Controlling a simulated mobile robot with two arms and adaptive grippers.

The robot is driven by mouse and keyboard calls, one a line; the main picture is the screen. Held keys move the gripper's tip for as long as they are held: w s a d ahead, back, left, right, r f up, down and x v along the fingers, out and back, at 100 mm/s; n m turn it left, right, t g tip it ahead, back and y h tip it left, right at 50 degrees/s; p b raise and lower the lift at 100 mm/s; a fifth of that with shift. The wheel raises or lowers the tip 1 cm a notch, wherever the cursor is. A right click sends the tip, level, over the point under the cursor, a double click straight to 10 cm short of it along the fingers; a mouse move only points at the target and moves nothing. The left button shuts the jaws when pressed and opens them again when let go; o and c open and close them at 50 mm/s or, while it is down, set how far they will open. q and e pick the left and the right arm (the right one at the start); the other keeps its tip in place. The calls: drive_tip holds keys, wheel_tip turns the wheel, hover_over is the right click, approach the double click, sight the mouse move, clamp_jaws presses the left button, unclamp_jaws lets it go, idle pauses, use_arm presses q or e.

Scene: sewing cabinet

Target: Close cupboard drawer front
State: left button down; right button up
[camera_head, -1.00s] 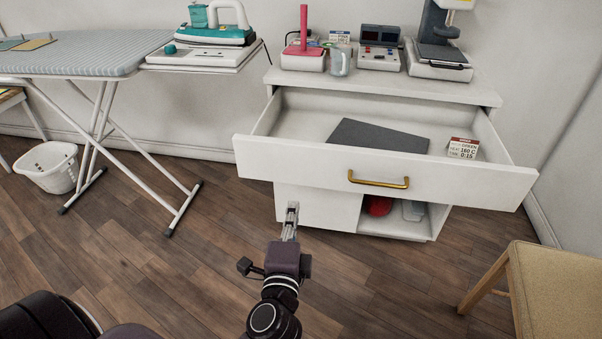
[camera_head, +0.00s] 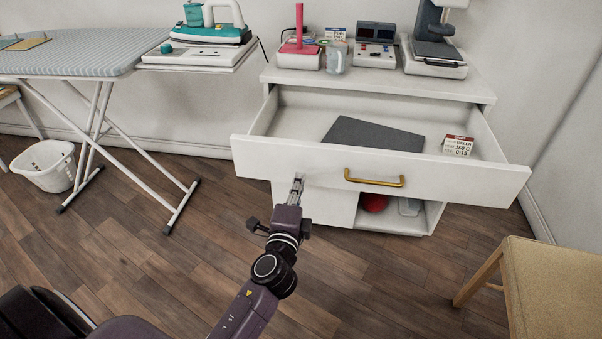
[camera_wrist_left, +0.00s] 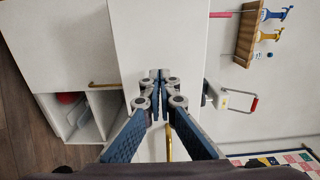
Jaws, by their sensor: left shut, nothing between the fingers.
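The cupboard's white drawer front (camera_head: 450,180) stands pulled out toward me, with a brass bar handle (camera_head: 374,180) at its middle. The open drawer holds a dark grey flat piece (camera_head: 372,134) and a small printed card (camera_head: 457,145). My left gripper (camera_head: 299,178) is shut and empty, in front of the lower left part of the drawer front, left of the handle. In the left wrist view the shut fingertips (camera_wrist_left: 160,76) point at the white front (camera_wrist_left: 150,35), and the brass handle (camera_wrist_left: 169,140) shows beside them. Whether they touch it is unclear. My right gripper is not in view.
The cupboard top (camera_head: 385,80) bears a pink-stemmed stand, a clear cup and machines. Below the drawer is an open compartment with a red ball (camera_head: 374,202). An ironing board (camera_head: 85,55) and white basket (camera_head: 46,166) stand left; a tan stool (camera_head: 555,285) stands right.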

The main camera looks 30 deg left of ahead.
use_arm(q)
drive_tip(key=shift+x, duration=1.4)
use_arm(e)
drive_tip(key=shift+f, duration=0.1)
